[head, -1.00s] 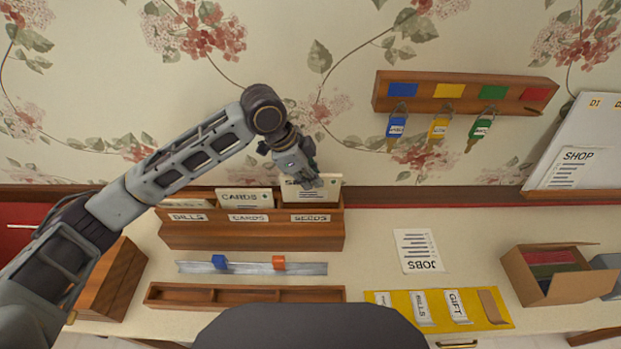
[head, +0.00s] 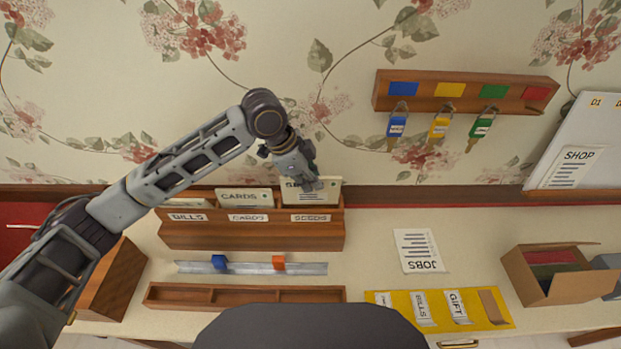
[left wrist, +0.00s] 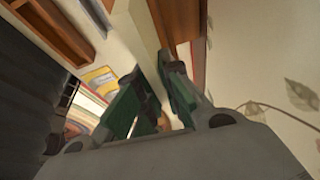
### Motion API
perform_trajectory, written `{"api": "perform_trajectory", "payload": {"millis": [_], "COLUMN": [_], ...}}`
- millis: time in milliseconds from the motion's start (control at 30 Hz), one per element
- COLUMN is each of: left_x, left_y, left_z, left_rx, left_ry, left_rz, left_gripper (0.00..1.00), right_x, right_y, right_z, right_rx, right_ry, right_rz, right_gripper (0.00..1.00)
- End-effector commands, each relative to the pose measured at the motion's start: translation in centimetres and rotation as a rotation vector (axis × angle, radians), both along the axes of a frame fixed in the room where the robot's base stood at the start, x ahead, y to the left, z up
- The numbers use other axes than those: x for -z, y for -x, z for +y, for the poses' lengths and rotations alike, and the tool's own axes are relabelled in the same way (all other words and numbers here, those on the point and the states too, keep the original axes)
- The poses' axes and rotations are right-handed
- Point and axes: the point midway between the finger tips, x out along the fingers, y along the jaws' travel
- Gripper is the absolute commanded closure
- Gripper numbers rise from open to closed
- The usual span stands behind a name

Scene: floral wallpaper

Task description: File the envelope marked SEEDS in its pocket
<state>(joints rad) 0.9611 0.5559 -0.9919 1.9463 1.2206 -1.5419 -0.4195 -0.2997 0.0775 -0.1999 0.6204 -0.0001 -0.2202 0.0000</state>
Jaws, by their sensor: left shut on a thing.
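The SEEDS envelope (head: 325,194) is cream with dark lettering. In the head view it stands upright in the right-hand pocket of the wooden rack (head: 250,237), behind the label SEEDS (head: 310,218). Its upper part shows above the rack's front. My left gripper (head: 312,184) is shut on the envelope's top edge and covers part of its lettering. In the left wrist view the fingers of my left gripper (left wrist: 163,68) close around a pale edge; the writing is not visible there. My right gripper is not in view.
The BILLS (head: 188,217) and CARDS (head: 248,218) pockets, left of SEEDS, hold envelopes. A metal rail (head: 245,268) with blue and orange sliders and a low wooden tray (head: 165,298) lie in front. Tagged keys hang from the wall board (head: 465,92).

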Motion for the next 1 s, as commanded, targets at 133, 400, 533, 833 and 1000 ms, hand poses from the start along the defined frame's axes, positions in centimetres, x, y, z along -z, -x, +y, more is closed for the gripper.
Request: {"api": "perform_trajectory", "payload": {"millis": [133, 400, 533, 833, 1000], "left_x": [0.6, 1.6, 2.1, 3.1, 3.7], "left_y": [0.0, 0.0, 0.0, 0.0, 0.0], "left_z": [0.0, 0.0, 0.0, 0.0, 0.0], "left_rx": [-0.001, -0.001, -0.001, 0.0, 0.0], "left_ry": [0.0, 0.0, 0.0, 0.0, 0.0], "left_rz": [0.0, -0.001, -0.001, -0.001, -0.001], "left_gripper": [1.0, 1.0, 1.0, 1.0, 1.0], "right_x": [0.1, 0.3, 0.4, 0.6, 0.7], "right_y": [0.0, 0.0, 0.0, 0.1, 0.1], "right_z": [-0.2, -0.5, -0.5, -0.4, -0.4], "right_rx": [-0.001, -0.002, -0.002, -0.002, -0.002], "right_ry": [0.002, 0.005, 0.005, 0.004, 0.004], "right_rz": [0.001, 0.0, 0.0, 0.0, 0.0], "right_gripper": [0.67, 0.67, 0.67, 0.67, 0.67]}}
